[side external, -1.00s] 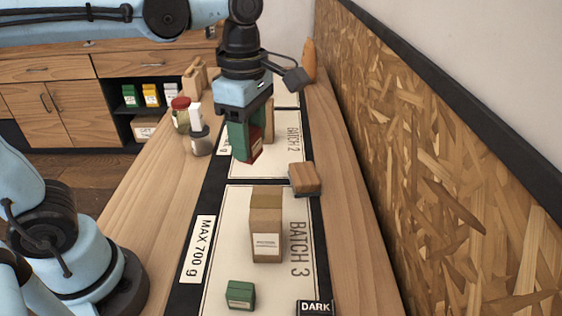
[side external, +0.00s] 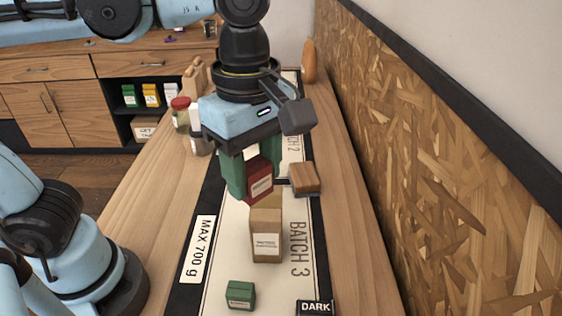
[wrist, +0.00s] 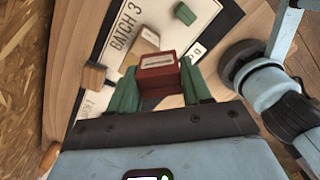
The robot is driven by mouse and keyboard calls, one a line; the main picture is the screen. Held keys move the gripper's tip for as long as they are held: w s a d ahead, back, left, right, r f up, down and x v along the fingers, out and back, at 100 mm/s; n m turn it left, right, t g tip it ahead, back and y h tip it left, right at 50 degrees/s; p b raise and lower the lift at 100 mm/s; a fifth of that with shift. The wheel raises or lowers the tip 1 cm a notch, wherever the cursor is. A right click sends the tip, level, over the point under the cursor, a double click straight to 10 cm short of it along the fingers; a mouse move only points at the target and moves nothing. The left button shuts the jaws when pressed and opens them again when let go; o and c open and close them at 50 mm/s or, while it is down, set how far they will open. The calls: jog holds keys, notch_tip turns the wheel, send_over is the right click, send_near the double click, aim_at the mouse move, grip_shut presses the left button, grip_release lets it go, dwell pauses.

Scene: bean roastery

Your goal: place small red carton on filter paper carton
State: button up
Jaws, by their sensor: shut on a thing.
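The small red carton (side external: 259,180) is between the green fingers of my gripper (side external: 251,174), which is shut on it. It hangs in the air, just behind and above the filter paper carton (side external: 266,236) in the side view. The filter paper carton is a tan box with a white label, upright on the Batch 3 mat. In the wrist view the red carton (wrist: 157,74) sits between the fingertips (wrist: 158,88) and hides part of the filter paper carton (wrist: 146,42). The two cartons look close, but I cannot tell the exact gap.
A small green carton (side external: 240,294) lies at the front of the mat (side external: 222,262). A wooden block (side external: 304,179) is to the right, near the chipboard wall. A red-lidded jar (side external: 181,115) stands at the back left. A DARK sign (side external: 315,308) is at the front.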

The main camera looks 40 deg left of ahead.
jog(key=w+a+f, duration=0.2)
jog(key=w, duration=0.1)
jog(key=w+a+f, duration=0.1)
jog(key=w+a, duration=0.1)
jog(key=shift+w+f, duration=0.15)
jog(key=shift+f, duration=2.3)
jog(key=shift+f, duration=0.15)
jog(key=o, duration=1)
jog(key=shift+o, duration=0.2)
